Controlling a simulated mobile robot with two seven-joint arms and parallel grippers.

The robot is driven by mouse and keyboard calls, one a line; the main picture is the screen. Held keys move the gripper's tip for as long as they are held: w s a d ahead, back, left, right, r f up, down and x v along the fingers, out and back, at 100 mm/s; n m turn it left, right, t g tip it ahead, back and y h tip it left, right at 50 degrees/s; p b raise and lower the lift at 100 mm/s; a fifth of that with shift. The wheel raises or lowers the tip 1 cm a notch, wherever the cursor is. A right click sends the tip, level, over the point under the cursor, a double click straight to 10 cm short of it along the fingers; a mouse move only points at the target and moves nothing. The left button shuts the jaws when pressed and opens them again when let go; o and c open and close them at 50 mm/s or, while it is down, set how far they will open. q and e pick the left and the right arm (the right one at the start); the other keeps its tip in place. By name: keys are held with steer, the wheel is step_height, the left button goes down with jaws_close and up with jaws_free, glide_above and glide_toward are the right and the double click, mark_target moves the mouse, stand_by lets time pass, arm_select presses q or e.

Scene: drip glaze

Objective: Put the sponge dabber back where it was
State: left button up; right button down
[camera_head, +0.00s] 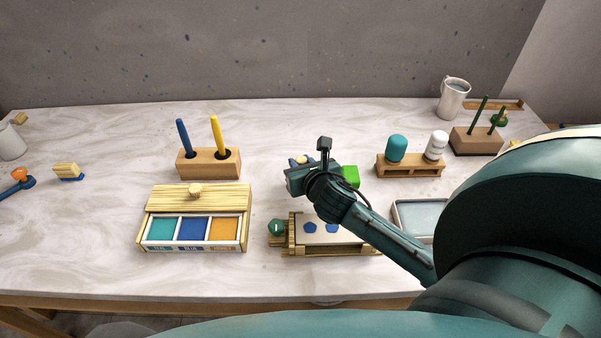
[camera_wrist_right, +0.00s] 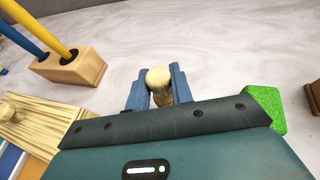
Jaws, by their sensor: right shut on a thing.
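My right gripper (camera_head: 301,161) is over the middle of the table, left of the bright green block. In the right wrist view its two blue fingers (camera_wrist_right: 158,88) are shut on a pale, round-topped wooden piece (camera_wrist_right: 159,78), which I take to be the sponge dabber's handle. The lower part of the held piece is hidden behind the gripper body, so I cannot tell whether it touches the table. My left gripper is not in view.
A wooden holder (camera_head: 208,170) with a blue and a yellow handle stands behind the three-colour box (camera_head: 193,247). The green block (camera_head: 350,175) is close to my right gripper. A stamped board (camera_head: 325,239) lies in front. A two-bottle rack (camera_head: 410,170) stands right.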

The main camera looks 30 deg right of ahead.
steer(key=shift+f, duration=1.3)
steer(key=c, duration=1.2)
jaws_free()
steer(key=shift+f, duration=0.15)
steer(key=shift+c, duration=0.2)
steer(key=shift+r, duration=0.2)
steer(key=v, duration=1.1)
steer(key=shift+s+a+r, duration=0.15)
steer(key=shift+s, duration=0.2)
steer(key=shift+s, duration=0.15)
